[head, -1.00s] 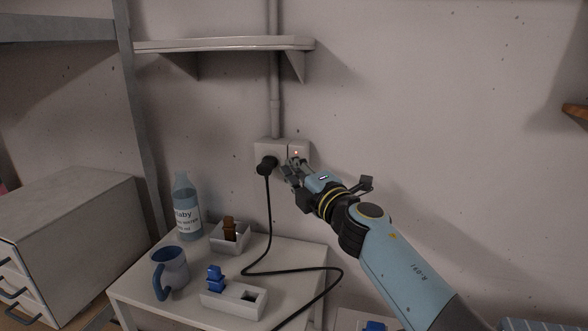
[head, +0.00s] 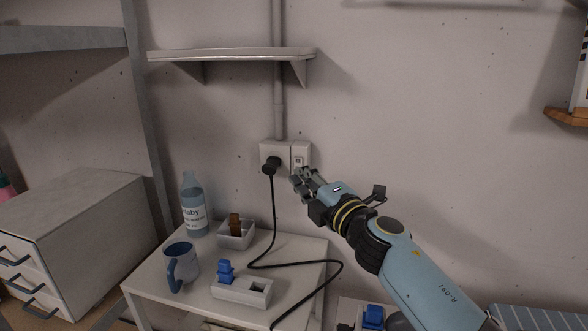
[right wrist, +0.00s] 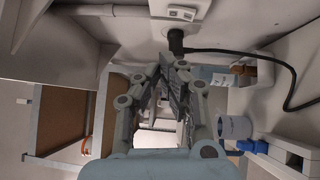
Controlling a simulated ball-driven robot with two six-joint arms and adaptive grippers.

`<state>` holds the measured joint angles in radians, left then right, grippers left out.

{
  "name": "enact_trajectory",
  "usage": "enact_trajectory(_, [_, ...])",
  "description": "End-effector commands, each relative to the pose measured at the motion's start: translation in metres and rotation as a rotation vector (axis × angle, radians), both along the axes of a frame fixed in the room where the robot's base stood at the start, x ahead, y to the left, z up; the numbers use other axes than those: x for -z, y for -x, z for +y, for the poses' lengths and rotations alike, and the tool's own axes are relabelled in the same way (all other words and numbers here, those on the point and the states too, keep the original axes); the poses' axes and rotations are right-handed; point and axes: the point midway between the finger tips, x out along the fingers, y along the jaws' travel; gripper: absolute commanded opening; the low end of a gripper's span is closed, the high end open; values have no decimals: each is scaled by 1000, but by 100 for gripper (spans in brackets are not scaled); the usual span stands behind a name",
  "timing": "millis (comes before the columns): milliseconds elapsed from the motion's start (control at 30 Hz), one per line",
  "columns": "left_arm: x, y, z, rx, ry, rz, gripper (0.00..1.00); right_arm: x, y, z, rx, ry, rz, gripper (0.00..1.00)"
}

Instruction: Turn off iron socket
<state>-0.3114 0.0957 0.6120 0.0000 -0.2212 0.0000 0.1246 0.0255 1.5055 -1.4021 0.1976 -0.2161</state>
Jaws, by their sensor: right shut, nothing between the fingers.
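The white wall socket (head: 266,150) has a black plug (head: 271,165) in its left half. Its right half carries a small switch (head: 298,160), on which no red light shows now. My right gripper (head: 298,179) is shut and empty, just below the switch half and slightly apart from the wall. In the right wrist view the shut fingers (right wrist: 174,68) point towards the plug (right wrist: 176,42), with the socket plate (right wrist: 182,13) at the top edge. My left gripper is not in view.
A black cable (head: 273,215) runs from the plug down across the white table (head: 200,262). A bottle (head: 194,208), a blue-handled mug (head: 182,264) and small white holders (head: 241,291) stand there. A shelf (head: 230,55) is above the socket. The wall right of the socket is clear.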

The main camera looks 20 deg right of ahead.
Motion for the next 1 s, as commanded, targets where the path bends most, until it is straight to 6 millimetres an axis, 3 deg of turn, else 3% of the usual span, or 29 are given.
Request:
enact_trajectory(200, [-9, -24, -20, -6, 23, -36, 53, -4, 37, -7, -1, 0, 2, 0])
enact_trajectory(400, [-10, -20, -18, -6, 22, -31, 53, -5, 57, -11, 0, 0, 1, 0])
enact_trajectory(1000, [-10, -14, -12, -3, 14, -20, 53, -5, 60, -11, 0, -1, 0, 0])
